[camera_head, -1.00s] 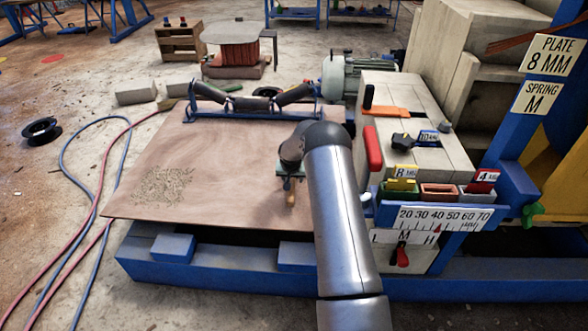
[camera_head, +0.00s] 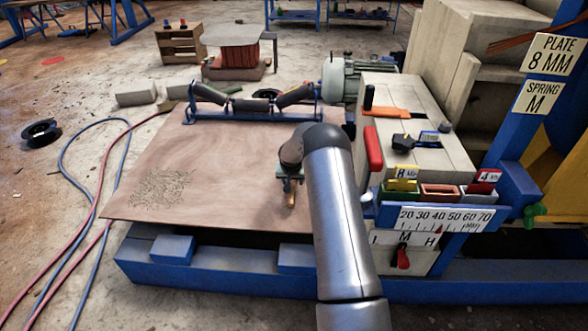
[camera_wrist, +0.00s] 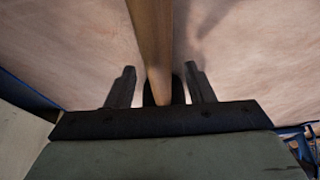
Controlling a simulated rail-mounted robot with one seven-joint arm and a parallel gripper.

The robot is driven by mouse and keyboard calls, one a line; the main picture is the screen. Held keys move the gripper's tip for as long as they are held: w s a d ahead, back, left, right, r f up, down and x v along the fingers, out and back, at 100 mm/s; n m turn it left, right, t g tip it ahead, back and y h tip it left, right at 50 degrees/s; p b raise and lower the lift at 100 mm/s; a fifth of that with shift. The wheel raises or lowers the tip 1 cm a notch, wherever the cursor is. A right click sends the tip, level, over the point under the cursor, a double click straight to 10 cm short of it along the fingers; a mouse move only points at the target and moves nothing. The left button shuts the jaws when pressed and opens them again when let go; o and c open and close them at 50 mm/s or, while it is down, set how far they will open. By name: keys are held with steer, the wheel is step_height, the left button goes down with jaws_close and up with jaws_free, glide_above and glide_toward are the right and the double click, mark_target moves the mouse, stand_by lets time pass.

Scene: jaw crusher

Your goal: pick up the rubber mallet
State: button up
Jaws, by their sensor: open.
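The wooden handle of the rubber mallet (camera_wrist: 152,40) runs from the top edge of the wrist view down between the two black fingers. My gripper (camera_wrist: 159,70) is open, with one finger on each side of the handle and a visible gap on both sides. A dark rounded shape shows around the handle's lower end; I cannot tell if it is the mallet's head. In the head view, my gripper (camera_head: 290,178) is low over the brown board, partly hidden by my arm, and a short end of the handle (camera_head: 291,199) shows below it.
The brown board (camera_head: 220,150) is mostly clear, with a patch of gravel-like bits (camera_head: 162,187) at left. A blue roller frame (camera_head: 250,112) stands along its back edge. The crusher block (camera_head: 405,125), with a red handle (camera_head: 373,148) and small coloured bins (camera_head: 440,191), stands close at right.

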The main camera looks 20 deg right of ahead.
jaws_close()
steer(key=shift+r, duration=0.2)
